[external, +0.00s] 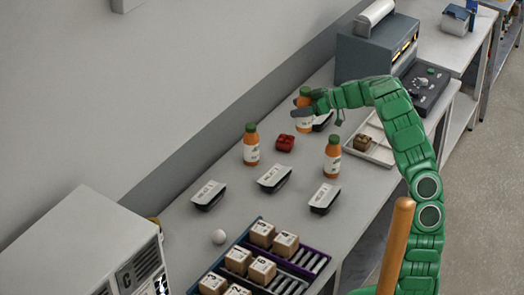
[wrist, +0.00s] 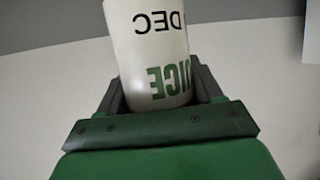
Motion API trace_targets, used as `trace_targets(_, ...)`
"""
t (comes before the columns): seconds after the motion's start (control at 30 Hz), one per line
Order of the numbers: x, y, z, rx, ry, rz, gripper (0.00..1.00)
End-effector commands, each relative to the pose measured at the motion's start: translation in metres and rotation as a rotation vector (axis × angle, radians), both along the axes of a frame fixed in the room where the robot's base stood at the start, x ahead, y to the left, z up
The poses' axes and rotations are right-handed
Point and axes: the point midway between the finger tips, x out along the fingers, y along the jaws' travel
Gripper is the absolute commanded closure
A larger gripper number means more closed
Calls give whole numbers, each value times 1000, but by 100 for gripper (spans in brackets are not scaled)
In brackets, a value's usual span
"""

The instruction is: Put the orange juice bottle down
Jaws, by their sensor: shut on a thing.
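My gripper (external: 312,107) is shut on an orange juice bottle (external: 305,93) over the far part of the grey table (external: 225,222). The bottle has an orange body, a green cap and a white label, and looks upright. In the wrist view the bottle's white label (wrist: 150,50) fills the space between the dark fingers, its lettering upside down. I cannot tell whether the bottle's base touches the table. Two similar orange juice bottles stand upright on the table, one at the left (external: 251,146) and one at the right (external: 332,157).
A red block (external: 285,142) lies near the held bottle. Several black-and-white packs, one at centre (external: 274,178), lie on the table. A white tray (external: 378,152) with a brown item is at the right.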

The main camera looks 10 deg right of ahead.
Motion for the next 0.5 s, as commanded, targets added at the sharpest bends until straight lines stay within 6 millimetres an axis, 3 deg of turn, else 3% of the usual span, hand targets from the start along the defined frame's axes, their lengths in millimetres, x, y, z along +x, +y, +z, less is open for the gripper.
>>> trace_targets(0.5, 50, 13, -24, 1, 0, 2, 78)
